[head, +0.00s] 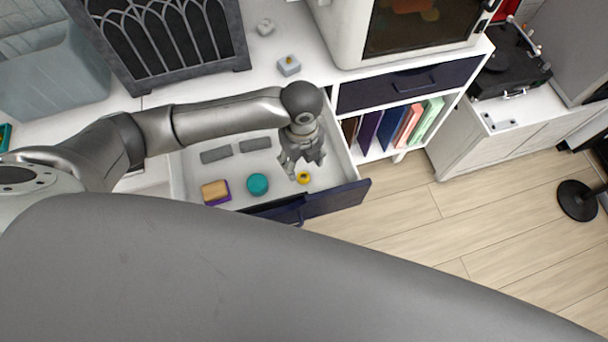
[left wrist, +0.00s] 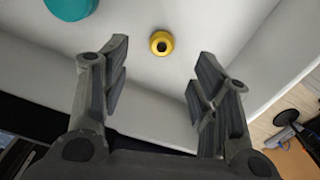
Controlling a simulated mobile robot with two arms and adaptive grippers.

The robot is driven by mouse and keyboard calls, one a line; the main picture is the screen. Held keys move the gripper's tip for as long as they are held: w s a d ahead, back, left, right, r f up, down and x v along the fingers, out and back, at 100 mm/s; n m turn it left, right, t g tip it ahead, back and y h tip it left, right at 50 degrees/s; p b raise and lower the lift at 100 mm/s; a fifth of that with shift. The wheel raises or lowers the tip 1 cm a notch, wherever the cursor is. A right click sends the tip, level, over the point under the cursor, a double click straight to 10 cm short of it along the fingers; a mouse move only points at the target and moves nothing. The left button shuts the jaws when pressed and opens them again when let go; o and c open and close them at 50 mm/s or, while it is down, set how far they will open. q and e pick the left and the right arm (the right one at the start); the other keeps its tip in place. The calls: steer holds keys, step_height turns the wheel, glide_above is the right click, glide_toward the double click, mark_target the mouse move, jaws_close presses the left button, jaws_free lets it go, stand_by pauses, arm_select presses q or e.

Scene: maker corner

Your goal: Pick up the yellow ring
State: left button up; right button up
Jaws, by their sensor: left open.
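The yellow ring (head: 304,178) lies on the floor of an open white drawer, near its front right part. In the left wrist view the ring (left wrist: 161,43) lies ahead, between the lines of the two fingers and beyond their tips. My left gripper (head: 303,165) is over the drawer, just above and beside the ring, with its fingers pointing down. In the left wrist view my left gripper (left wrist: 157,85) is wide open with nothing between its fingers. My right gripper is not in view.
The drawer (head: 345,172) also holds a teal round thing (head: 257,184), an orange and purple block (head: 215,191) and grey blocks (head: 255,144). The drawer's dark front (head: 336,199) and right wall stand close to the ring. A white cabinet with books (head: 393,128) stands to the right.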

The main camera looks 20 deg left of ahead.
mark_target(303, 174)
arm_select(q)
step_height(303, 174, down, 7)
steer(key=shift+d+f, duration=0.15)
steer(key=c, duration=0.9)
